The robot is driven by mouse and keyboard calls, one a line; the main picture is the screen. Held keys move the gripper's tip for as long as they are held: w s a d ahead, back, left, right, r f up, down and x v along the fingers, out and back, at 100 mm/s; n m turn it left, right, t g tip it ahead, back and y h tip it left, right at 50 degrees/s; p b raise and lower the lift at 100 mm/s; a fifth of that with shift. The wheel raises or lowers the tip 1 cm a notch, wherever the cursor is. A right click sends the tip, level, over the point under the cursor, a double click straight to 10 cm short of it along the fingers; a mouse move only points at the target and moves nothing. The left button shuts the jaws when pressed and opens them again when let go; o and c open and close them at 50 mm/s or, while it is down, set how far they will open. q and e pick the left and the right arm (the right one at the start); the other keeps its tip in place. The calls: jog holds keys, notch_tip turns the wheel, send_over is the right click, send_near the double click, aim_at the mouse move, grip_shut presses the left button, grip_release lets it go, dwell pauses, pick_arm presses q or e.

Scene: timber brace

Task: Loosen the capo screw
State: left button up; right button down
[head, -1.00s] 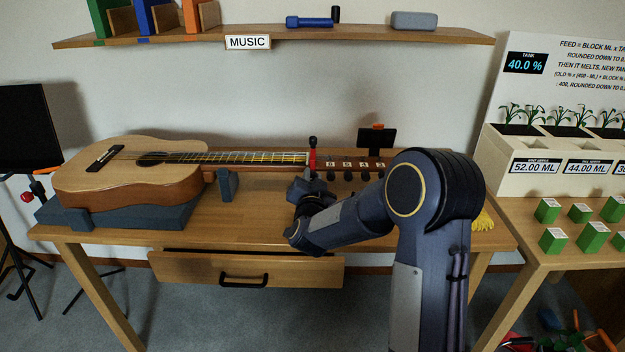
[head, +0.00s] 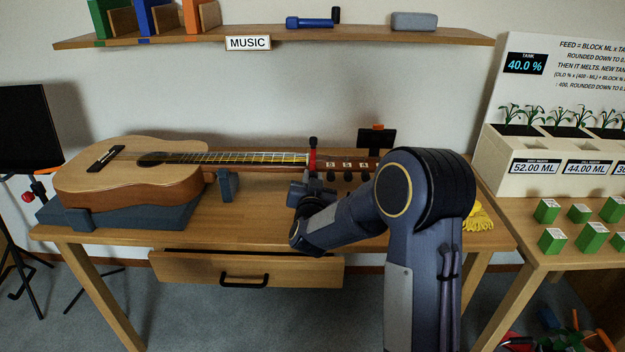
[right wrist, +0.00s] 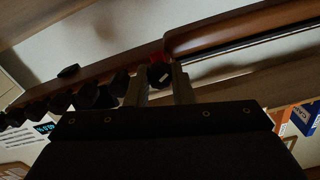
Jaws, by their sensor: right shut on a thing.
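The acoustic guitar (head: 130,165) lies on its back, its neck pointing right. The red capo (head: 312,160) sits across the neck near the headstock, with a black knob on top. In the right wrist view, part of the red capo (right wrist: 158,58) shows, with a dark screw knob (right wrist: 160,77) bearing a white mark below it. My right gripper (right wrist: 161,88) has its two fingers on either side of this knob and is shut on it. In the head view, my right gripper (head: 304,188) is below the capo, its fingertips hard to make out. My left gripper is not in view.
The guitar rests on a dark cradle (head: 170,217) and a neck support (head: 228,186). Dark tuning pegs (right wrist: 95,97) lie close beside my right gripper. A small black device (head: 376,139) stands behind the headstock. A yellow bundle (head: 478,218) lies at the table's right end. The drawer (head: 200,270) is slightly open.

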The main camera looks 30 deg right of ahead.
jog(key=c, duration=1.3)
grip_release()
jog(key=shift+f, duration=0.1)
jog(key=shift+o, duration=0.2)
jog(key=shift+s, duration=0.1)
jog(key=v, duration=0.7)
jog(key=shift+s+a, duration=0.2)
jog(key=shift+s, duration=0.05)
